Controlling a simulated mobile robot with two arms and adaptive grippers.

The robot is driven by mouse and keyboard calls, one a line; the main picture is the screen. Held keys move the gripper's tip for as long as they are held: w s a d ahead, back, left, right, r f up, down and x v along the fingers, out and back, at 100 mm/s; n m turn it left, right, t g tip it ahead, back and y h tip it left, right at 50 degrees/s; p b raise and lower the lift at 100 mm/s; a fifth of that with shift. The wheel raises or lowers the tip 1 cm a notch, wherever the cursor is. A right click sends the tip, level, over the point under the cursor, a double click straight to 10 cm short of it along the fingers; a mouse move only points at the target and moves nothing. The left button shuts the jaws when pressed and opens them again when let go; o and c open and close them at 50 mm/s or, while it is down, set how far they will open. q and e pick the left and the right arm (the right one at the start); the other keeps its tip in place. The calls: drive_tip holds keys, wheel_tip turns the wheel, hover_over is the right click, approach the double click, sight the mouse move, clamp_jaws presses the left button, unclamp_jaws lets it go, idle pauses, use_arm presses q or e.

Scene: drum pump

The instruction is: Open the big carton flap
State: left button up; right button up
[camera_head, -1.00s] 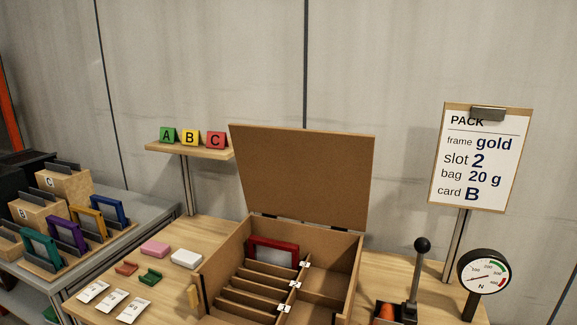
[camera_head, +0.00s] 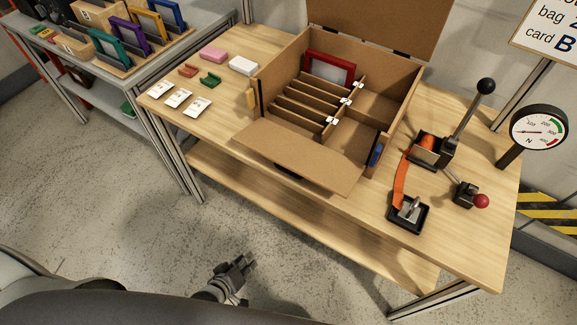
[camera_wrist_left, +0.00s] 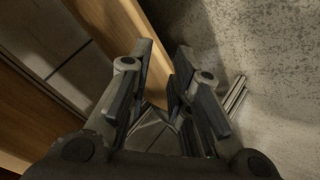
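The big carton (camera_head: 288,64) stands open on the wooden table. Its large back flap (camera_head: 385,22) stands upright, its top cut off by the picture edge. A front flap (camera_head: 305,160) is folded outward over the table's front edge. Inside are brown dividers with white tags, and a red frame (camera_head: 330,70) at the back. My left gripper (camera_head: 246,264) is low in front of the table, apart from the carton. The left wrist view shows its two fingers (camera_wrist_left: 165,62) spread and empty. My right gripper is not in view.
A strap device (camera_head: 432,152) with a lever and a dial gauge (camera_head: 538,130) stand right of the carton. White cards (camera_head: 178,98) and small colored blocks (camera_head: 213,54) lie to its left. A lower shelf (camera_head: 270,190) runs under the table. The floor in front is clear.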

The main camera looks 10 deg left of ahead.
use_arm(q)
drive_tip(key=w+d+r+n+t+h, duration=0.1)
drive_tip(key=w+r+n, duration=0.15)
drive_tip(key=r, duration=0.35)
drive_tip(key=w+d+r+n+t, duration=0.1)
drive_tip(key=w+d+r+t, duration=0.15)
drive_tip(key=r, duration=0.35)
drive_tip(key=n+t+h+p, duration=0.2)
drive_tip(key=n+t, duration=0.1)
drive_tip(key=n, duration=0.1)
approach(288, 172)
drive_tip(key=x, duration=1)
drive_tip(key=shift+w+f, duration=0.2)
clamp_jaws()
